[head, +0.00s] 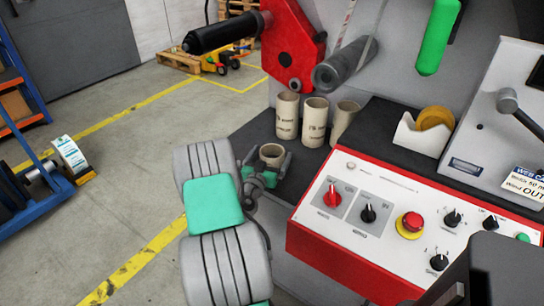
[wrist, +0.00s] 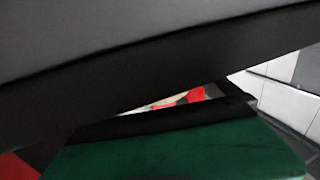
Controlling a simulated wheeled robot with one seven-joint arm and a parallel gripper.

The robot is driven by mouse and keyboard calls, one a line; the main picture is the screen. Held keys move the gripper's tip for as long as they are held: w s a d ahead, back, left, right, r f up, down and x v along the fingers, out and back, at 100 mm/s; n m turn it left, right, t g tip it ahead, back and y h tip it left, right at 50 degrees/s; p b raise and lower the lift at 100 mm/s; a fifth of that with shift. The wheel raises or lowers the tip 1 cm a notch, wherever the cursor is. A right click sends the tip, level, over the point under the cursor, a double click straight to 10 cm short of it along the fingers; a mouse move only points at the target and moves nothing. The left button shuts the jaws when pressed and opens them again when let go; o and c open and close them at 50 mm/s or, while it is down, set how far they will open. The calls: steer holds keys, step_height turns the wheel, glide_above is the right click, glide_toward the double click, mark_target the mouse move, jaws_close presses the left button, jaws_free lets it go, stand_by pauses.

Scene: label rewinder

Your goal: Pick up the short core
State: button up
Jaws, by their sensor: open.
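The short core (head: 272,152) is a beige cardboard ring, upright with its open end up, near the left edge of the dark shelf (head: 384,124) in the head view. My gripper (head: 269,163) is open, with one finger to each side of the short core. Part of the core's lower side is hidden by the gripper, and I cannot tell whether the fingers touch it. The wrist view is mostly blocked by dark and green surfaces, and I cannot make out the core there.
Taller cores (head: 287,115), (head: 315,122) and (head: 343,120) stand just behind and to the right. A grey roller (head: 343,66) overhangs them. The red-edged control panel (head: 390,215) is right of my gripper. A white holder (head: 421,138) with a yellow roll stands farther right.

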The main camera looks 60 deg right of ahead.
steer(key=shift+c, duration=0.4)
steer(key=c, duration=1.3)
